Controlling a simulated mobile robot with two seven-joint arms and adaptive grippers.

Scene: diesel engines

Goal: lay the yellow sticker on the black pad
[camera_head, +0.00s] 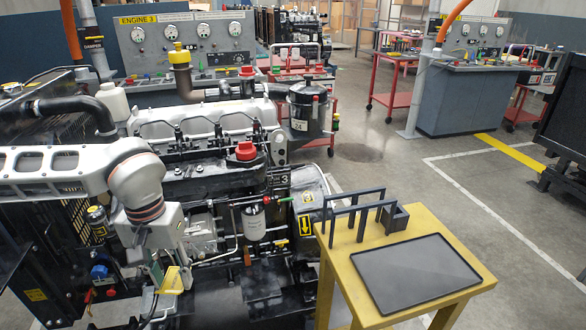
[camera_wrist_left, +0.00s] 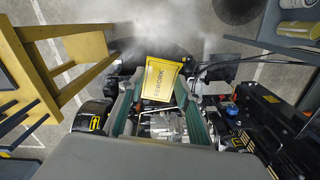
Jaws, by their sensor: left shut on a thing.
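My left gripper (camera_head: 168,282) hangs low in front of the engine, in the lower left of the head view. It is shut on the yellow sticker (camera_wrist_left: 162,80). In the left wrist view the sticker shows dark lettering and sits between the fingertips (camera_wrist_left: 160,108). In the head view only a small part of the sticker shows. The black pad (camera_head: 415,272) lies flat and bare on a yellow table (camera_head: 328,268), to the right of and well apart from the gripper. My right gripper is not in view.
A dark rack (camera_head: 345,213) and a small open box (camera_head: 394,217) stand on the table behind the pad. The engine (camera_head: 205,125) with pipes and a red cap (camera_head: 246,151) fills the left. Pale haze (camera_wrist_left: 150,35) shows in the left wrist view. Floor right of the table is clear.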

